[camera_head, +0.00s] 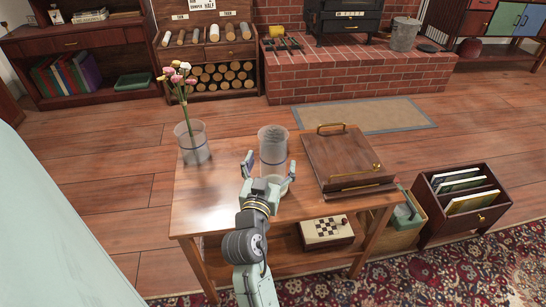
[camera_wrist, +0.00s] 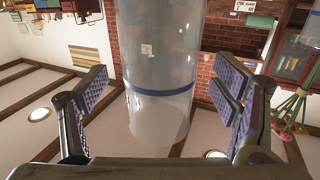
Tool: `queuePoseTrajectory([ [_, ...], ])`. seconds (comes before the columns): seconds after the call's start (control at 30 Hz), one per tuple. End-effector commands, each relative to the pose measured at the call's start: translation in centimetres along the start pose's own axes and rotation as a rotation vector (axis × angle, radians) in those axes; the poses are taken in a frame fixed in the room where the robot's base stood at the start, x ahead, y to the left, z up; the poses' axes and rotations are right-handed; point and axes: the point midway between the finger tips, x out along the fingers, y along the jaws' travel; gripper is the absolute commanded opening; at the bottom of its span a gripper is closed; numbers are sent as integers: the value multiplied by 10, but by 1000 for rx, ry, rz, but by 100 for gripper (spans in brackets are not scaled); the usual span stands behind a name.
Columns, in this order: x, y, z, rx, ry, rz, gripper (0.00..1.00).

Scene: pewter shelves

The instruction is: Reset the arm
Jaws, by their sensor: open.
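My gripper (camera_head: 268,170) is open over the front part of the wooden table (camera_head: 222,205). Its fingers stand apart on either side of a clear glass cylinder with a blue band (camera_head: 273,146), which is upright on the table. In the wrist view the cylinder (camera_wrist: 160,70) fills the space between the two padded fingers (camera_wrist: 165,105), with a gap visible on both sides. My arm comes in from the bottom of the head view.
On the table, a glass vase with flowers (camera_head: 192,143) stands left and a wooden box with brass handles (camera_head: 343,160) lies right. A chessboard box (camera_head: 327,231) is on the lower shelf. A file crate (camera_head: 462,202) stands right on the floor. A brick hearth (camera_head: 350,72) is behind.

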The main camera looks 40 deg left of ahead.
Motion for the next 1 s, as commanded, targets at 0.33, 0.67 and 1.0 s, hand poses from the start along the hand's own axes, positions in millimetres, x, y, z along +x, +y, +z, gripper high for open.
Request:
queuePoseTrajectory([
  [0.33, -71, 0, 0, 1, -2, -1, 81],
  [0.67, -90, 0, -1, 1, 1, 1, 81],
  [1.0, -76, -29, -56, 57, 117, -108, 81],
])
